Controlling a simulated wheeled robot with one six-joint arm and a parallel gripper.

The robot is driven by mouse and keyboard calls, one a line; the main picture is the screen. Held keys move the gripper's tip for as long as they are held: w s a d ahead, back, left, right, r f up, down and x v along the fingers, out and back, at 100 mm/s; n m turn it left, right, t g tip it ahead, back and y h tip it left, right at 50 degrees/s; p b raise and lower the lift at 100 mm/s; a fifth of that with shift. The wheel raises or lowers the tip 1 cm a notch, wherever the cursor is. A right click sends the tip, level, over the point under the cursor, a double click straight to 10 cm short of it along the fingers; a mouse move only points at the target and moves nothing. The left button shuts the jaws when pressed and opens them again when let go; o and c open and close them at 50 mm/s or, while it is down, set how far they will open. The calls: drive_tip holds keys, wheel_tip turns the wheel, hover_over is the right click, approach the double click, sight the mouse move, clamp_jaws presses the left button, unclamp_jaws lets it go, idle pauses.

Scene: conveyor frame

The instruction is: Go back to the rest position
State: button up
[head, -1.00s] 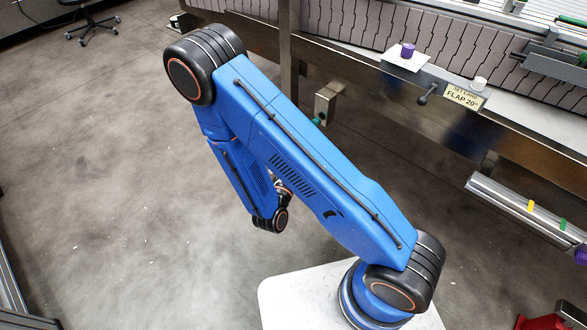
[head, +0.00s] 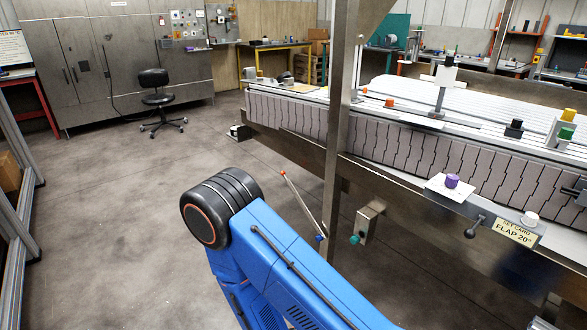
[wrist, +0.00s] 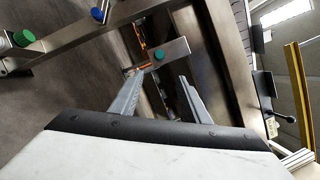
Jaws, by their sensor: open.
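My gripper (wrist: 160,92) shows in the wrist view, with its two grey fingers spread apart and nothing between them. Past the fingertips hangs a metal bracket with a green knob (wrist: 159,55). I cannot tell the distance between it and the fingers. In the head view my blue arm is folded, its black elbow joint at the lower middle; the gripper itself is out of that picture.
The conveyor frame (head: 290,150) runs along the right, with a steel post (head: 340,120), a bracket with a green knob (head: 368,222), a purple knob (head: 452,181) and a crank handle (head: 474,226). A black chair (head: 155,92) stands behind. Floor (head: 110,210) at left is clear.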

drive_tip(key=s+d+r+m+g, duration=0.6)
drive_tip(key=d+r+m+g, duration=0.25)
drive_tip(key=m, duration=0.35)
drive_tip(key=s+d+r+m+g, duration=0.6)
drive_tip(key=d+r+m+g, duration=0.3)
drive_tip(key=m, duration=0.4)
drive_tip(key=s+a+r+m+t+y, duration=0.3)
drive_tip(key=s+r+m+t+y, duration=0.3)
drive_tip(key=r+m+y, duration=0.6)
drive_tip(key=s+m, duration=0.2)
drive_tip(key=m, duration=0.2)
